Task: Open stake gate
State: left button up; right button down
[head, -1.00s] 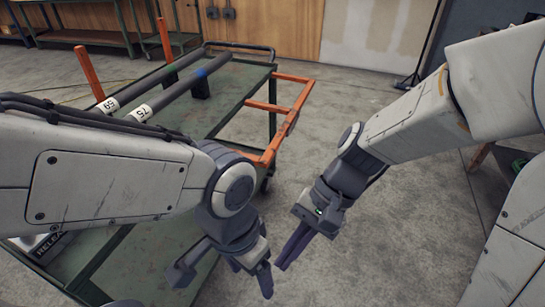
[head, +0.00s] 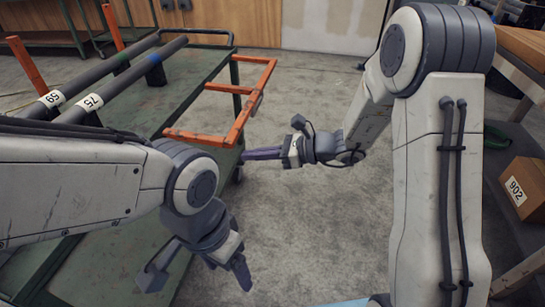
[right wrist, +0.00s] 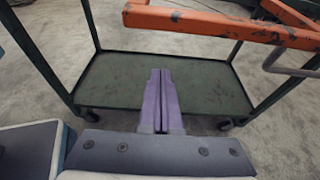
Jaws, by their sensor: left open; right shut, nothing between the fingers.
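The orange gate (head: 238,120) is a bar frame with worn paint. It stands out from the right side of the green cart (head: 205,62) in the head view. In the right wrist view its orange bar (right wrist: 220,23) crosses the upper right, beyond my fingertips. My right gripper (head: 247,155) is shut and empty, its dark purple fingers pointing left just below the gate's near corner. In the right wrist view the fingers (right wrist: 161,75) lie together; contact with the gate does not show.
Two dark pipes (head: 117,84) labelled 59 and 75 lie on the cart. Orange stakes (head: 112,28) stand along its far side. The cart's lower shelf (right wrist: 205,88) is bare. A cardboard box (head: 526,188) marked 902 sits at right. The floor right of the gate is clear.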

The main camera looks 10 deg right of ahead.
pick_arm(q)
jog(key=shift+f, duration=0.3)
pick_arm(e)
jog(key=r, duration=0.2)
jog(key=a+r, duration=0.1)
jog(key=shift+w+r, duration=0.1)
jog(key=shift+r, duration=0.25)
pick_arm(q)
jog(key=shift+r, duration=0.15)
pick_arm(e)
jog(key=shift+r, duration=0.1)
